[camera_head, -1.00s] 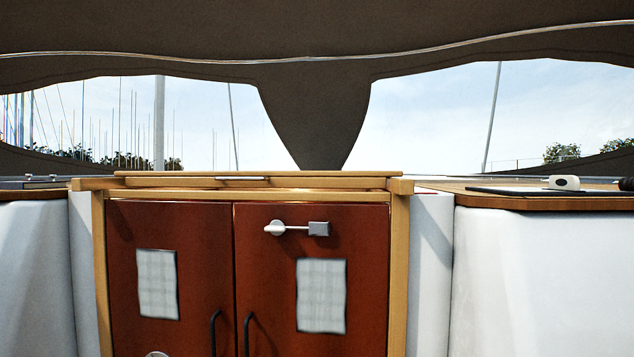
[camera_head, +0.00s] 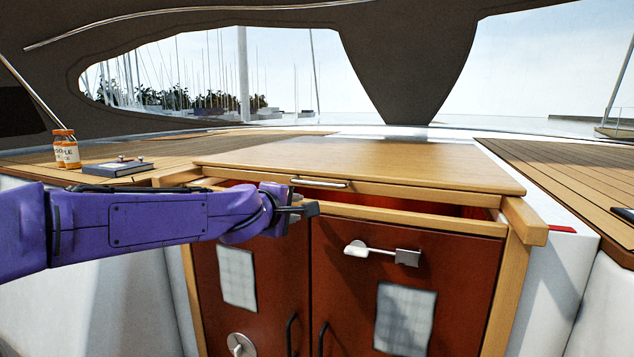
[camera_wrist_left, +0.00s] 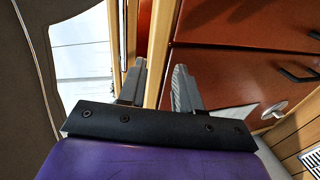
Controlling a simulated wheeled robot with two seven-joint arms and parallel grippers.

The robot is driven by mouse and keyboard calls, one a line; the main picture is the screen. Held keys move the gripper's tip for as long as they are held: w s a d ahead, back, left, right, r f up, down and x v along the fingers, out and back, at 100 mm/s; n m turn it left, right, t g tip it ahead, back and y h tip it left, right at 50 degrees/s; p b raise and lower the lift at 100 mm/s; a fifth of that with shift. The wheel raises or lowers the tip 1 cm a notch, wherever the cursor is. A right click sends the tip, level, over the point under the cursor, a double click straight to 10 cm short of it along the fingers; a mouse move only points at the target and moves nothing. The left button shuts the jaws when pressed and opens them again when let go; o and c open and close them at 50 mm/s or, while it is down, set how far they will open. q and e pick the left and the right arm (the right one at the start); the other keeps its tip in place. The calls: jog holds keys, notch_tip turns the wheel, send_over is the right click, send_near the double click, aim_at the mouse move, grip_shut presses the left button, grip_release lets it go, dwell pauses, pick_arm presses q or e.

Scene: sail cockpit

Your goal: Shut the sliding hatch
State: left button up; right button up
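The sliding hatch (camera_head: 370,160) is a flat light-wood board on top of the companionway, with a metal handle (camera_head: 320,183) on its front edge. A narrow gap with red inside shows between that edge and the wooden rail (camera_head: 420,222) above the doors. My left gripper (camera_head: 308,208) is in front of the gap, just below and left of the handle. In the left wrist view my left gripper (camera_wrist_left: 158,82) has its fingers apart with nothing clearly between them; a wooden strip shows beyond. I cannot tell whether they touch the wood. My right gripper is out of view.
Two red-brown doors (camera_head: 260,290) stand shut below, with a latch (camera_head: 382,252) and black handles. The right deck (camera_head: 570,170) is mostly clear.

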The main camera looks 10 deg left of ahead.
pick_arm(q)
send_near(312, 183)
jog(key=shift+t+h, duration=0.3)
jog(key=shift+t, duration=0.1)
jog(key=p+x, duration=0.1)
jog(key=x, duration=0.2)
jog(key=p+x, duration=0.1)
jog(key=x, duration=0.3)
jog(key=p+x, duration=0.1)
jog(key=x, duration=0.2)
jog(key=shift+w+a+f, duration=0.1)
jog(key=shift+w+f, duration=0.25)
jog(key=shift+f, duration=0.1)
jog(key=shift+s, duration=0.1)
grip_shut()
